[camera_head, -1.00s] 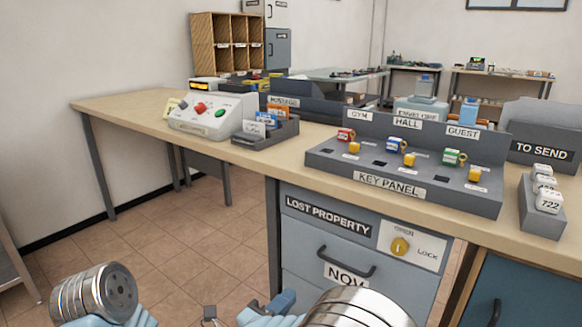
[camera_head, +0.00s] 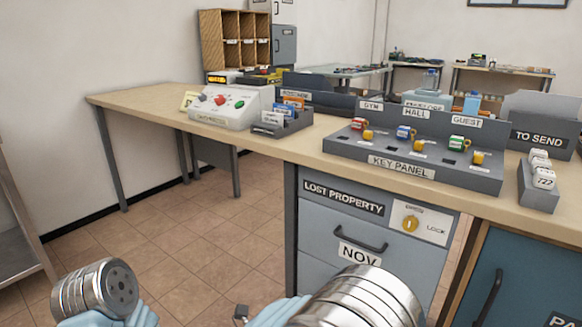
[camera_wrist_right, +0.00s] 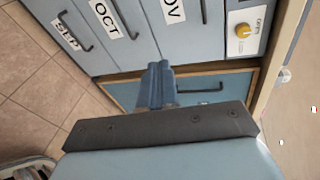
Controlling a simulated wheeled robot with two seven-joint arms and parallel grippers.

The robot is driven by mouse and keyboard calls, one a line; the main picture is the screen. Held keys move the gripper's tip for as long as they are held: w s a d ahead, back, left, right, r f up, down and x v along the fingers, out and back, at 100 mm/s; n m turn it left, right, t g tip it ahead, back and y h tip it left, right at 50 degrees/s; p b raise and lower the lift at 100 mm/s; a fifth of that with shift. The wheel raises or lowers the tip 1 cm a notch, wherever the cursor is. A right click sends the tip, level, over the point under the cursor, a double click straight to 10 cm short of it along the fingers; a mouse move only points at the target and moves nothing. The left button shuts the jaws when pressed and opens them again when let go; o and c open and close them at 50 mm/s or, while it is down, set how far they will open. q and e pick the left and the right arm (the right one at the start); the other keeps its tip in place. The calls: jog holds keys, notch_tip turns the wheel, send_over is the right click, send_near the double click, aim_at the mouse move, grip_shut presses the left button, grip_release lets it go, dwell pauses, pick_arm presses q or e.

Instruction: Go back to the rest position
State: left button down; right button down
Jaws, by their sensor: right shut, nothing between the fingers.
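My right gripper (camera_wrist_right: 157,84) shows in the right wrist view with its blue fingers together and nothing between them. It is in front of the blue-grey drawers (camera_wrist_right: 105,30), apart from them as far as I can tell. In the head view only my two forearms show at the bottom edge, and both grippers are out of that picture. My left gripper is not in any view.
A long counter (camera_head: 240,150) carries the key panel (camera_head: 400,168), a button console (camera_head: 222,112) and a TO SEND tray (camera_head: 540,138). Below it is the LOST PROPERTY cabinet (camera_head: 320,225). Tiled floor (camera_head: 190,240) is open at left. A metal table (camera_head: 25,240) stands far left.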

jog(key=s+d+f+m+g+y, duration=0.1)
jog(key=s+d+f+m+g, duration=0.25)
jog(key=f, duration=0.35)
jog(key=s+d+f+m+g+y, duration=0.1)
jog(key=s+d+f+m+g, duration=0.1)
jog(key=d+f+m+g, duration=0.3)
jog(key=s+a+f+m+g+y, duration=0.25)
jog(key=s+f+m+y, duration=0.3)
jog(key=f+m, duration=0.4)
jog(key=s+a+f+m+g+y, duration=0.1)
jog(key=s+f+m+g+y, duration=0.35)
jog(key=m, duration=0.85)
jog(key=d+f+m+t, duration=0.1)
jog(key=m, duration=0.4)
jog(key=d+f+m+t+y, duration=0.1)
jog(key=m+t, duration=0.1)
jog(key=m, duration=0.3)
jog(key=f+m+t+y, duration=0.1)
jog(key=m+t, duration=0.1)
jog(key=m, duration=0.2)
jog(key=shift+w+d+f+m, duration=0.2)
jog(key=shift+w+d+m, duration=0.1)
jog(key=shift+d+m, duration=0.1)
